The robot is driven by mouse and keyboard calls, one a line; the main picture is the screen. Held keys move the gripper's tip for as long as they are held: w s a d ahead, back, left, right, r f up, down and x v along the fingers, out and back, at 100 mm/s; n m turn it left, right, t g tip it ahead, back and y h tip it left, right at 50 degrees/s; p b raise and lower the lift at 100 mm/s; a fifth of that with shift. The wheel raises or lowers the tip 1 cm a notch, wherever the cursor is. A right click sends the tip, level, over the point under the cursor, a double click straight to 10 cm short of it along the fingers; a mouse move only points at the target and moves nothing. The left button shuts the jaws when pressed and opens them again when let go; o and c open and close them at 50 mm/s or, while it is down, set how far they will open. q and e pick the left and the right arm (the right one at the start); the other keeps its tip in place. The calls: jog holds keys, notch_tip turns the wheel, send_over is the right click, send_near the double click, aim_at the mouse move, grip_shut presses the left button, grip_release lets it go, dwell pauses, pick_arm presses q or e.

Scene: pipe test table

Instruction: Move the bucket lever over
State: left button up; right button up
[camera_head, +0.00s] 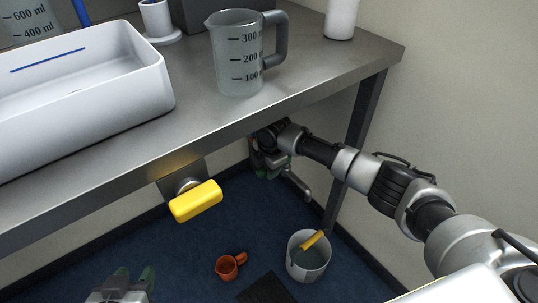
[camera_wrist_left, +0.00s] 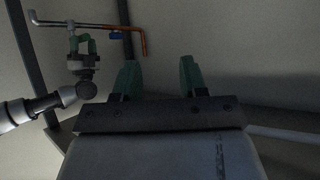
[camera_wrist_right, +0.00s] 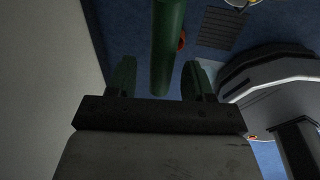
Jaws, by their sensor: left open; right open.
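The green lever (camera_wrist_right: 168,45) stands between the open fingers of my right gripper (camera_wrist_right: 160,80) in the right wrist view; I cannot tell whether they touch it. In the left wrist view my right gripper (camera_wrist_left: 82,45) is at the pipe (camera_wrist_left: 75,24), near its silver end. In the head view my right gripper (camera_head: 268,163) is under the tabletop, partly hidden by the edge. A white bucket (camera_head: 297,268) stands on the floor below the silver spout (camera_head: 298,184). My left gripper (camera_head: 122,284) is open and empty, low at the left; its fingers show in the left wrist view (camera_wrist_left: 160,80).
A blue lever (camera_wrist_left: 117,36) sits on the pipe by its copper end. An orange cup (camera_head: 226,268) stands left of the bucket. A yellow block (camera_head: 195,201) juts from the table front. The metal table (camera_head: 320,75) bears a beaker (camera_head: 238,70) and white basin (camera_head: 150,85).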

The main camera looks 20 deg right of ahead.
pick_arm(q)
jog(key=s+a+f+g+y+p, duration=0.2)
jog(key=s+a+f+g+p, duration=0.1)
jog(key=s+g, duration=0.4)
jog(key=s, duration=0.3)
jog(key=shift+a+f+g, duration=0.25)
jog(key=shift+a+g, duration=0.05)
jog(key=shift+g, duration=0.1)
pick_arm(e)
notch_tip(320, 180, up, 10)
jog(key=s, duration=0.2)
jog(key=shift+d, duration=0.35)
